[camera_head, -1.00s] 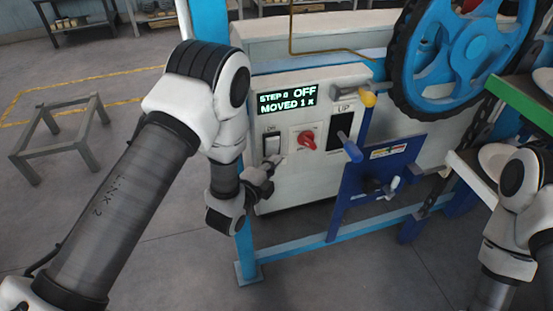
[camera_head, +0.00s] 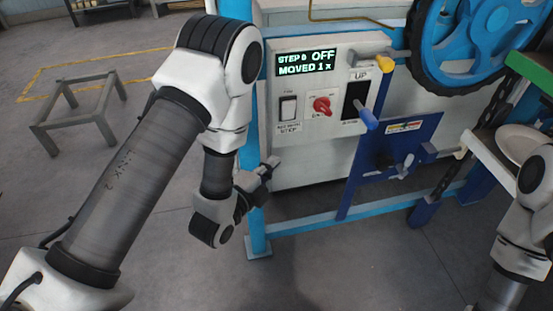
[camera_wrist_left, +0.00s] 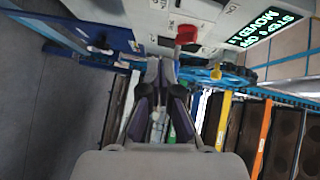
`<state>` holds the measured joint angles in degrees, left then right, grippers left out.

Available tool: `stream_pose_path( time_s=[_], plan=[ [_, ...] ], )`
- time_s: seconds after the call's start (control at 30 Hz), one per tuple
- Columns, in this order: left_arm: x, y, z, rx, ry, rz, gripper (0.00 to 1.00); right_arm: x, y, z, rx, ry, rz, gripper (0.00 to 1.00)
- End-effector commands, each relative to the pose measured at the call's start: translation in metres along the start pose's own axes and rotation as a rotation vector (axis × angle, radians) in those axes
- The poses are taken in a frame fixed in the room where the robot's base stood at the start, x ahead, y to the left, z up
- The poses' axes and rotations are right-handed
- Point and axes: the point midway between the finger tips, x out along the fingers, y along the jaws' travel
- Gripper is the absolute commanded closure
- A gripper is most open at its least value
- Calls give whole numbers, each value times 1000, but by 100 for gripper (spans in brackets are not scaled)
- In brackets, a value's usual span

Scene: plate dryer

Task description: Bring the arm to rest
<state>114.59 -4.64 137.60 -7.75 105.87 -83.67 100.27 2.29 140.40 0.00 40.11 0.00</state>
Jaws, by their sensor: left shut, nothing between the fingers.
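My left arm (camera_head: 130,165) reaches in from the left in the head view. Its gripper (camera_head: 270,168) is shut and empty, just below and left of the white control box (camera_head: 330,135), apart from its switches. The shut fingers also show in the left wrist view (camera_wrist_left: 163,75), pointing toward the box. The box carries a lit display (camera_head: 306,63) reading OFF and MOVED 1 x, a rocker switch (camera_head: 288,108), a red knob (camera_head: 322,105) and a blue-tipped lever (camera_head: 365,118). My right arm (camera_head: 530,220) shows at the right edge; its gripper is out of view.
A blue frame post (camera_head: 252,150) stands close beside the left gripper. A blue panel (camera_head: 395,160) and large blue wheel (camera_head: 465,40) are to the right. A grey metal stand (camera_head: 75,115) is at the left. The floor in front is clear.

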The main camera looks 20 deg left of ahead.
Motion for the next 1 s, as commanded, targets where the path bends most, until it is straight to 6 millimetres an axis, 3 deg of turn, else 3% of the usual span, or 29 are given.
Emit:
stream_pose_path(
  time_s=[0.4,0.47,0.57,0.67,0.7,0.77,0.8,0.9,1.0],
  plan=[
    [0,2,0,-1,-1,5,100,0,0,0,0,0,0,41],
    [-3,13,3,-8,-8,26,100,0,0,0,0,0,0,41],
    [-20,54,17,-41,-56,125,100,0,0,0,0,0,0,41],
    [-52,122,35,-226,-167,376,100,0,0,0,0,0,0,41],
    [-71,153,41,-352,-243,496,100,0,0,0,0,1,0,41],
    [-107,194,47,-567,-398,665,100,0,0,0,0,0,0,41],
    [-134,217,49,-721,-531,767,100,0,0,0,0,0,0,41],
    [-192,248,47,-1045,-888,917,100,0,0,0,0,0,0,41],
    [-227,258,42,-1238,-1167,948,100,0,0,0,0,0,0,41]
  ],
)
